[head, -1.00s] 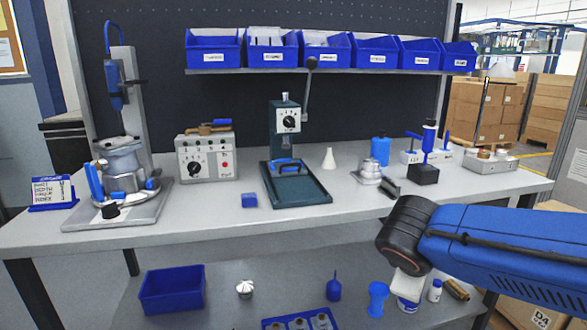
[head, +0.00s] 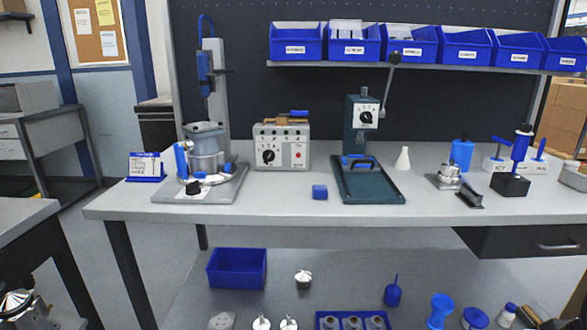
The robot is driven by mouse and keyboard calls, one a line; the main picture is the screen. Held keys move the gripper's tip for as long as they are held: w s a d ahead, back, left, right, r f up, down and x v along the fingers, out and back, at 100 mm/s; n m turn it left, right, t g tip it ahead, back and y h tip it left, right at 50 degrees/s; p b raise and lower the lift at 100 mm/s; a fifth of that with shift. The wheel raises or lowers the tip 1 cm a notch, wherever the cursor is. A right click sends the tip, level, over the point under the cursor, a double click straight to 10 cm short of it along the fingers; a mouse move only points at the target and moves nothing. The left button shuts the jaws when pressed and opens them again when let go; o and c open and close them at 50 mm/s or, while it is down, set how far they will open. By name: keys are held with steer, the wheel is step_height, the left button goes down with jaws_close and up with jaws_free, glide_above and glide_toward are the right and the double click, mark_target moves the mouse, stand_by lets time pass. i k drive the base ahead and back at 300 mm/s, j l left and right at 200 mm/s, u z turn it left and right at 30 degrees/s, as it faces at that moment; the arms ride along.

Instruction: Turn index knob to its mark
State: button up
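Several black knobs are in the head view, and I cannot tell by label which is the index knob. One black knob (head: 193,188) is at the front of the grey fixture base (head: 222,193) on the left of the bench, below a machined housing (head: 206,147) with blue clamps. Another black knob (head: 268,156) is on the face of a grey control box (head: 290,160). A third knob (head: 366,117) is on a white dial on the dark green press (head: 352,138). Marks around the knobs are too small to read. My gripper is out of view.
The bench (head: 270,208) has clear room along its front edge. A sign (head: 145,167) stands at the left end. Blue bins (head: 297,42) line the shelf above. A drawer unit (head: 540,242) hangs under the right side.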

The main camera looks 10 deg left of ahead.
mark_target(193, 188)
steer(key=u, duration=1.3)
